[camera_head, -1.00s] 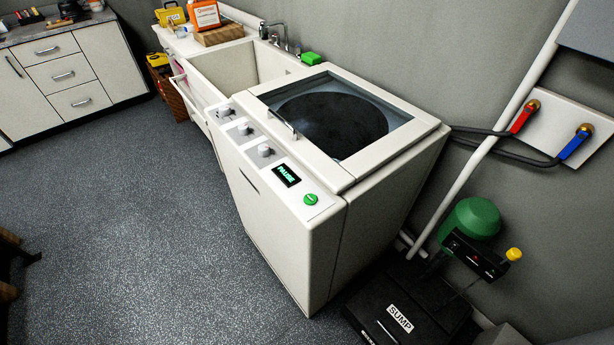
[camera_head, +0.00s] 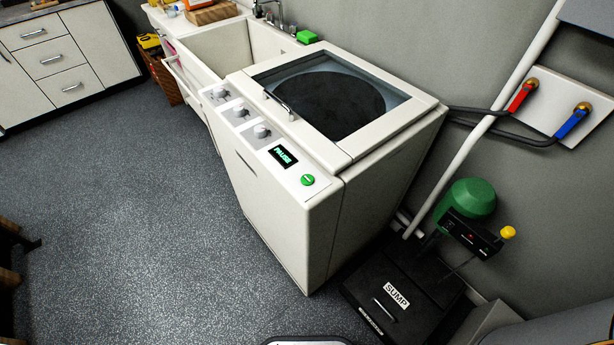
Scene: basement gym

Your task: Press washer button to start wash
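The white top-loading washer (camera_head: 268,210) stands in the middle of the view against the grey wall. Its glass-topped lid (camera_head: 330,95) is closed. A round green button (camera_head: 308,180) sits at the near right end of its control panel. A small dark display (camera_head: 283,157) beside it shows lit green text that seems to read "PAUSE". Several round knobs (camera_head: 262,131) run along the panel beyond it. Neither of my grippers is in view.
A black sump box (camera_head: 365,300) with a green dome stands on the floor to the washer's right. Hoses run to red and blue wall valves (camera_head: 573,122). A utility sink (camera_head: 212,50) adjoins the washer's far side. Grey speckled floor (camera_head: 120,200) is clear at left.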

